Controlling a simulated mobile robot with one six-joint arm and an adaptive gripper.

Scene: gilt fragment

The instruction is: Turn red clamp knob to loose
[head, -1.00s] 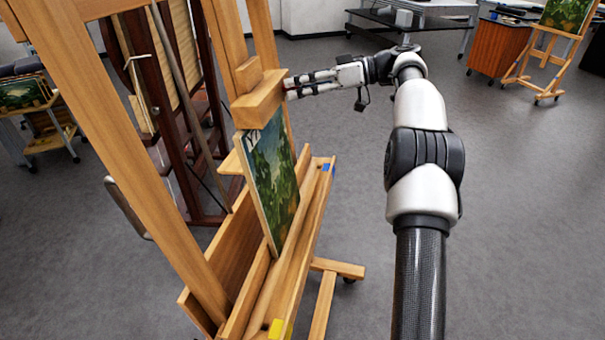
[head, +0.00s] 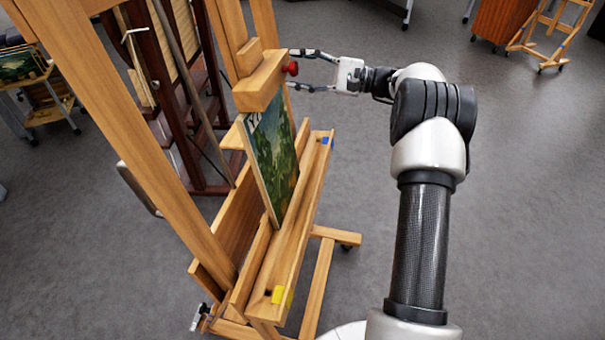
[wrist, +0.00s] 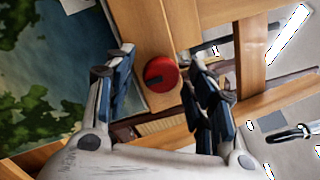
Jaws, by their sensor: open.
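The red clamp knob (head: 291,68) sticks out from the wooden clamp block (head: 262,83) at the top of the painting on the easel. In the wrist view the knob (wrist: 161,74) is round, with a dark mark on its face pointing to the lower left. My gripper (head: 290,70) is open, its fingers reaching left toward the block. In the wrist view my gripper (wrist: 155,75) has one finger on each side of the knob, with gaps between; whether either touches it is not clear.
The landscape painting (head: 275,160) stands on the easel's lower ledge (head: 300,200), close to the left finger in the wrist view. The easel's upright post (head: 130,140) rises at the left. A dark wooden easel (head: 165,90) stands behind.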

